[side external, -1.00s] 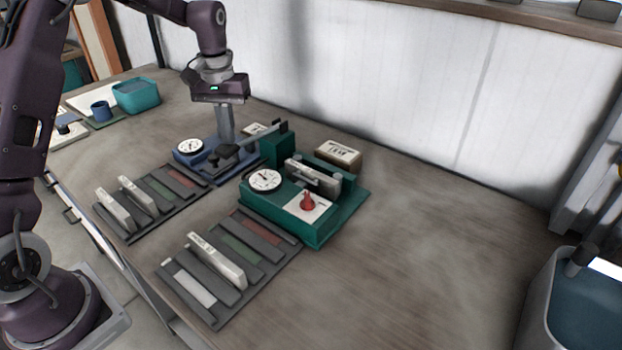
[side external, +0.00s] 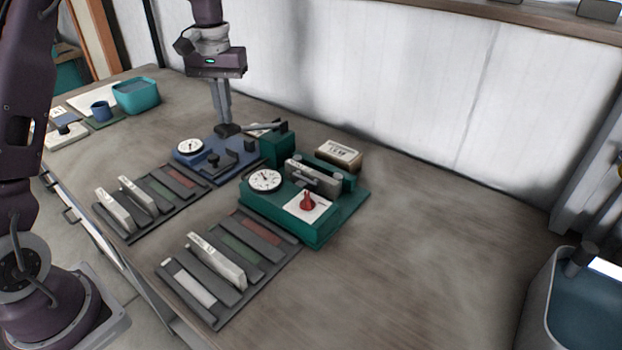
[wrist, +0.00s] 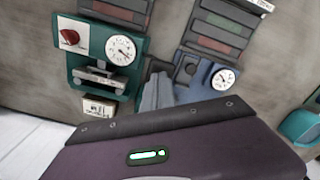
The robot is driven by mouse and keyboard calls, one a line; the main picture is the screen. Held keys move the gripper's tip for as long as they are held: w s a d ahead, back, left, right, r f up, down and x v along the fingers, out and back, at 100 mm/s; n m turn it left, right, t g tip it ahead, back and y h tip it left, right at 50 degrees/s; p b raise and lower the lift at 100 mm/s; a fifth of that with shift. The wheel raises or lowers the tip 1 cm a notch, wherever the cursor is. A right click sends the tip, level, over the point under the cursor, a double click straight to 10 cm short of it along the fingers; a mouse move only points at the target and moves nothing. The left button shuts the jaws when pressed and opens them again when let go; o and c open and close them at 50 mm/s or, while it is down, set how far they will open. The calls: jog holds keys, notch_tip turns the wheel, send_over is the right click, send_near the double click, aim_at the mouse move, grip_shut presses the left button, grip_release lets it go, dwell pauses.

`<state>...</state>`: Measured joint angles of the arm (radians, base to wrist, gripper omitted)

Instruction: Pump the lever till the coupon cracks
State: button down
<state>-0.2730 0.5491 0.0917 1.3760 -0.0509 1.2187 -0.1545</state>
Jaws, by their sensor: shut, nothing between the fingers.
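The green test press (side external: 275,212) stands mid-table with a white dial (side external: 265,180) and a red knob (side external: 308,202). A grey coupon (side external: 318,176) lies across its supports; no crack can be made out at this size. The lever (side external: 262,127) reaches left from the press's rear block and ends in a dark pad. My gripper (side external: 225,124) is shut and empty, with its fingertips at that pad; whether they touch cannot be told. In the wrist view the fingers (wrist: 157,93) hang beside the press (wrist: 108,48), and the coupon shows (wrist: 100,78).
A blue fixture (side external: 215,160) with a dial stands left of the press. Racks with bars (side external: 205,318) lie in front. A small labelled box (side external: 338,155) stands behind the press. A teal bin (side external: 137,95) is at far left.

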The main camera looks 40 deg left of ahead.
aim_at(229, 137)
jog(key=shift+f, duration=3.35)
notch_tip(229, 137, up, 7)
jog(key=shift+f, duration=0.15)
